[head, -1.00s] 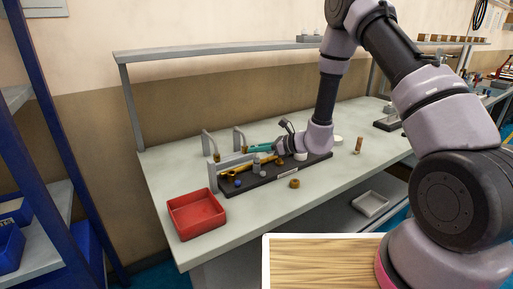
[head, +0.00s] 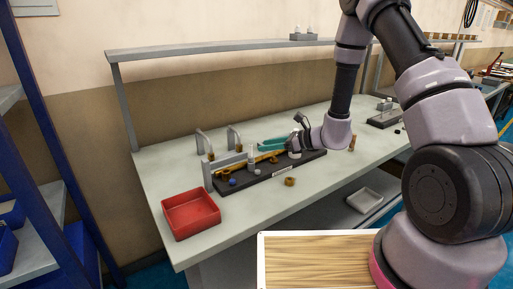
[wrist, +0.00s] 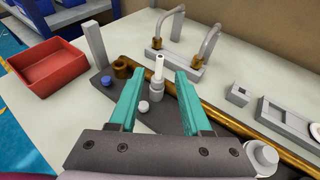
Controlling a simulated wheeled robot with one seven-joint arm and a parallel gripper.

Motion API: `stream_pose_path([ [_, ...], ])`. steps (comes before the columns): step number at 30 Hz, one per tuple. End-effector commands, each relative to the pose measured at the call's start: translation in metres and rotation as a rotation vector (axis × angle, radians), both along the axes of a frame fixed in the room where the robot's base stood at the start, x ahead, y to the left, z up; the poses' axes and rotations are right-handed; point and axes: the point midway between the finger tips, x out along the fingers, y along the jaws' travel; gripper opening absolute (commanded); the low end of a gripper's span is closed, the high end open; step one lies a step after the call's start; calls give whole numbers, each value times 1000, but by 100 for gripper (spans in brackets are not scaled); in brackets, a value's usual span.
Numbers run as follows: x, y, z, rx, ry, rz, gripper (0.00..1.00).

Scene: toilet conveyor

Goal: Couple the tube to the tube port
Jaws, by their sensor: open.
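My gripper (wrist: 159,74) is open, its two teal fingers spread on either side of a short upright grey-and-white stepped piece (wrist: 157,88) in the wrist view. I cannot tell whether this piece is the tube or the tube port. In the head view my gripper (head: 273,146) is over the black base (head: 234,186). A long brass tube-like bar (wrist: 222,117) runs along the base behind the upright piece. Two bent grey tubes with brass nuts (wrist: 208,45) stand on a grey block at the back. Nothing shows gripped.
A red tray (head: 191,214) stands at the bench's left end. A blue knob (wrist: 107,81), a white knob (wrist: 143,107) and a brown ring (wrist: 122,68) are on the base near the fingers. A loose brass ring (head: 290,181) lies on the clear bench front.

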Motion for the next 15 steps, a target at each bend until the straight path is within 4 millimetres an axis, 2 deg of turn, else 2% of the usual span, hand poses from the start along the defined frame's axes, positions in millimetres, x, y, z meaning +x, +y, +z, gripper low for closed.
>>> stream_pose_path([
  [3,-7,-17,7,0,0,-2,48],
  [6,-11,-26,10,0,0,-1,48],
  [15,-14,-31,12,0,0,0,48],
])
